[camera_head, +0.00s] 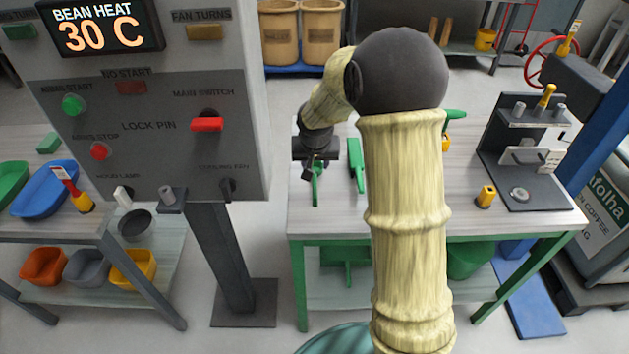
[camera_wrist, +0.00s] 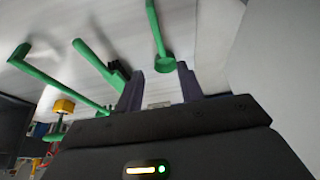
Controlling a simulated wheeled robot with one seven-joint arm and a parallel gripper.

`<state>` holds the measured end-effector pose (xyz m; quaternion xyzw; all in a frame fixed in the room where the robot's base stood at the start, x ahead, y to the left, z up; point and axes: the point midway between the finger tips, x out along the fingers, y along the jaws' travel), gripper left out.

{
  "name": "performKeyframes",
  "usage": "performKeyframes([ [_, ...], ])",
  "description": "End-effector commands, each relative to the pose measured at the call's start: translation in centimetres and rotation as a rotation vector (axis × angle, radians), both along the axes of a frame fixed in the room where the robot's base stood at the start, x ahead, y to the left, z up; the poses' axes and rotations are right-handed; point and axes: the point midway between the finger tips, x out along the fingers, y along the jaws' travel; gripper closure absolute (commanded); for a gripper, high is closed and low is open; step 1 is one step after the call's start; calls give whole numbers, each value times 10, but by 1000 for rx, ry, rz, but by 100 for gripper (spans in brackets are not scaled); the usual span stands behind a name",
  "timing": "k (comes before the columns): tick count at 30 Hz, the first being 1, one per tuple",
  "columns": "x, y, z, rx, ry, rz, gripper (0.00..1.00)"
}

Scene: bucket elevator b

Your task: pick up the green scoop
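A green long-handled tool with a small round cup-like end, which looks like the green scoop (camera_wrist: 155,30), lies on the table in the wrist view. Its round end shows just beyond and between my two fingertips. My gripper (camera_wrist: 160,74) is open, with nothing between its fingers. In the head view my gripper (camera_head: 309,172) hangs over the left part of the green-framed table, and the green scoop (camera_head: 316,190) shows right below it. My gripper hides part of it there. Whether the fingers touch it cannot be told.
A green brush-like tool (camera_head: 356,160) lies just right of the scoop; it also shows in the wrist view (camera_wrist: 100,66). Another green long tool (camera_wrist: 60,82) lies farther left there. A yellow-capped part (camera_head: 486,196) and a dark stand (camera_head: 525,150) are at the right. A control panel (camera_head: 160,120) stands left.

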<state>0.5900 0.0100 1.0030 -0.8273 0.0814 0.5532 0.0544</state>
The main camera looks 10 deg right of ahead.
Motion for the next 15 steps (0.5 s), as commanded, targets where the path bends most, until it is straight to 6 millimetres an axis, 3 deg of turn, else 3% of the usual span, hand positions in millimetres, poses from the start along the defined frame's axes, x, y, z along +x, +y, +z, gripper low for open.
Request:
performKeyframes([
  [9, 20, -4, -51, -1, 3, 1, 62],
  [15, 29, -6, -71, 0, 0, 0, 62],
])
